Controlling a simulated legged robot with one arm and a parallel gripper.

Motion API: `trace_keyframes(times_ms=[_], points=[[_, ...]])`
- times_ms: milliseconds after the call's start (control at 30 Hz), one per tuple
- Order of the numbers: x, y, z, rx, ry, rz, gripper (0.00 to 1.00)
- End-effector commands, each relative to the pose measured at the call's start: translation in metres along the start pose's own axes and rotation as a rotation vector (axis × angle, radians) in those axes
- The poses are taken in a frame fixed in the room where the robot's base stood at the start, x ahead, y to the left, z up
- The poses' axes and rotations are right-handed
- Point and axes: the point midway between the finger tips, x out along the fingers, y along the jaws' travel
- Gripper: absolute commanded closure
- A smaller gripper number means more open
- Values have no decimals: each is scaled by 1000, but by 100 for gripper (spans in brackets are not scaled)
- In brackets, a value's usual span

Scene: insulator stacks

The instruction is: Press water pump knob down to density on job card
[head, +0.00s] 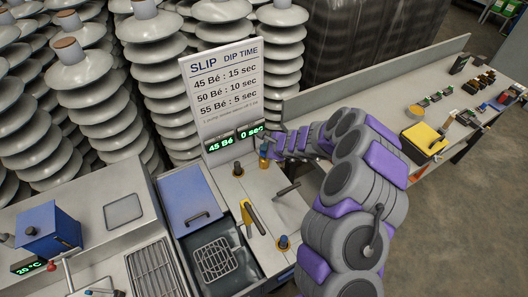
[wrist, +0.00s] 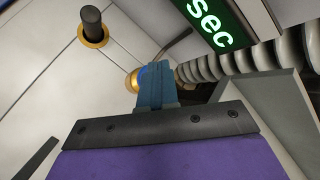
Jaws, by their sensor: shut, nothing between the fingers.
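My gripper (head: 274,148) reaches in from the right, just below the display panel. In the wrist view its teal fingers (wrist: 155,85) are together with nothing held. A knob with a gold base (head: 264,161) stands at the fingertips. In the wrist view its gold ring and a bit of blue (wrist: 133,80) show, partly hidden behind the fingers; I cannot tell whether they touch. A black knob with a gold base (head: 238,170) stands to its left, also in the wrist view (wrist: 92,22). The green display (head: 221,144) reads 45 Bé and 0 sec. No separate job card is identifiable.
A sign (head: 222,88) lists slip dip times for 45, 50 and 55 Bé. A blue lid (head: 190,197), a wire basket (head: 214,260), a yellow handle (head: 253,215) and another blue-topped knob (head: 283,242) are on the counter. Insulator stacks (head: 95,95) stand behind.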

Motion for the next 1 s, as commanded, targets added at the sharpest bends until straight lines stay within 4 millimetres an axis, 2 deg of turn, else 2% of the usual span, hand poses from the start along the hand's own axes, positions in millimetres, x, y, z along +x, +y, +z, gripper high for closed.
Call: trace_keyframes(times_ms=[1000], points=[[9,6,-6,0,1,2,100]])
